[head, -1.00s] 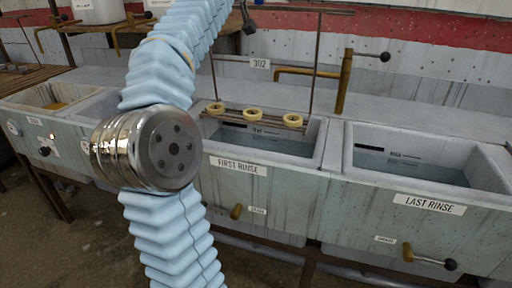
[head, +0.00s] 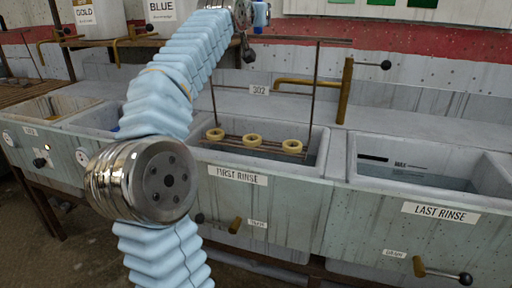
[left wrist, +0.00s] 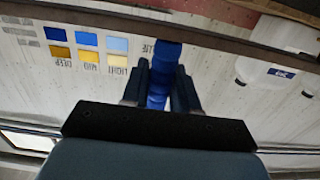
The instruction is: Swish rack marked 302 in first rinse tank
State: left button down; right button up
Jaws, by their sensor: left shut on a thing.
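My left gripper (head: 250,22) is at the rack's top, at the upper edge of the head view. In the left wrist view my left gripper (left wrist: 160,85) is shut on a blue grip (left wrist: 160,70). My right gripper is not in view.
The last rinse tank (head: 500,170) stands to the right, with water in it. A brown tap (head: 345,90) with a spout rises behind the first rinse tank. Other tanks (head: 50,108) lie left, partly behind my arm. Labelled containers (head: 100,18) stand at the back left.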

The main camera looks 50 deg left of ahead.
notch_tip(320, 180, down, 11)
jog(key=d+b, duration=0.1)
jog(key=b, duration=0.9)
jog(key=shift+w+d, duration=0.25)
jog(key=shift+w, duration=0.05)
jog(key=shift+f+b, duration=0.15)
jog(key=shift+b, duration=0.15)
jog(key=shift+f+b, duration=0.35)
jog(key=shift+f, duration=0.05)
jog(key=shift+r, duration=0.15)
